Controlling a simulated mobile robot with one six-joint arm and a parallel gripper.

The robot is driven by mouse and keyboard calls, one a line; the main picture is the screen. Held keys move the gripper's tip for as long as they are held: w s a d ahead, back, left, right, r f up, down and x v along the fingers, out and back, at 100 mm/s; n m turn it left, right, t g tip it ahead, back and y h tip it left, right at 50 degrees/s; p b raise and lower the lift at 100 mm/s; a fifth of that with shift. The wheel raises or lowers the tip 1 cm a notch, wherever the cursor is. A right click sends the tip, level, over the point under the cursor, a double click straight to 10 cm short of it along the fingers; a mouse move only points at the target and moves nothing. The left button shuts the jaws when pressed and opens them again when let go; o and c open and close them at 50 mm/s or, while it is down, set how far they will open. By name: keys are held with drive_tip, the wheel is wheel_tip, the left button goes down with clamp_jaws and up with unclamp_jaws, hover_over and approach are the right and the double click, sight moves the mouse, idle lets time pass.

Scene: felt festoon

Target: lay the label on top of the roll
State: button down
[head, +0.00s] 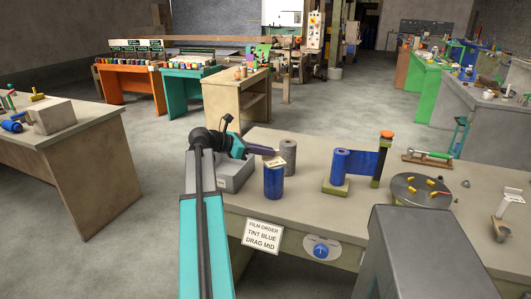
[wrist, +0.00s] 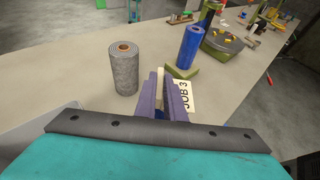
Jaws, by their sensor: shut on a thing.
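My gripper (head: 268,152) is shut on the label, a small cream card (head: 276,162). In the wrist view, the card (wrist: 183,96) reads "JOB 3" and shows beside the right finger of my gripper (wrist: 163,85). A blue roll (head: 273,183) stands upright on the near bench edge, directly below the card. I cannot tell whether the card touches its top. In the wrist view, my fingers hide most of this roll; a little blue shows between them.
A grey roll (head: 289,156) stands just behind the blue one. To the right, another blue roll (head: 352,166) sits on a green base with film drawn to a post. A turntable (head: 420,190) with yellow pieces lies farther right. A grey box (head: 234,173) is at left.

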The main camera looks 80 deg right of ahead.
drive_tip(key=c, duration=1.8)
unclamp_jaws()
drive_tip(key=shift+c, duration=0.2)
drive_tip(key=shift+w+a, duration=0.1)
drive_tip(key=v, duration=1.1)
drive_tip(key=shift+w+a+r+b, duration=0.15)
drive_tip(key=shift+w+a+b, duration=0.1)
drive_tip(key=shift+b, duration=0.1)
